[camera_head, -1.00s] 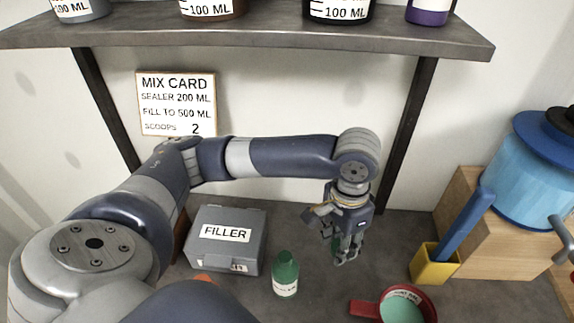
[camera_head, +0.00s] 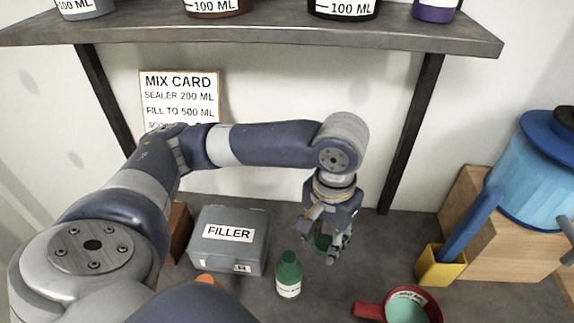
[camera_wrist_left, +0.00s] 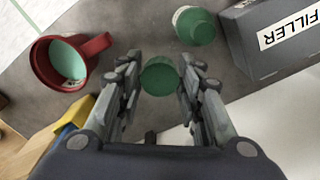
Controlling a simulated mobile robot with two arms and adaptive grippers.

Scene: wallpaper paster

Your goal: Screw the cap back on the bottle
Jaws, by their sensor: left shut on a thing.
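The green bottle (camera_head: 289,275) stands upright on the bench, right of the filler box, with a pale label. In the left wrist view the bottle (camera_wrist_left: 194,26) is beyond my fingers, up and to the right. My left gripper (camera_head: 330,250) points down, a little right of and behind the bottle. It is shut on a round green cap (camera_wrist_left: 159,77), held between the fingertips in the left wrist view. The cap (camera_head: 322,243) also shows between the fingers in the head view, apart from the bottle. My right gripper is not in view.
A grey box marked FILLER (camera_head: 230,240) stands left of the bottle. A red measuring cup (camera_head: 408,306) with pale green contents is at the front right. A yellow holder (camera_head: 437,268) and a blue tank (camera_head: 545,165) stand further right. A shelf (camera_head: 260,38) overhangs the back.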

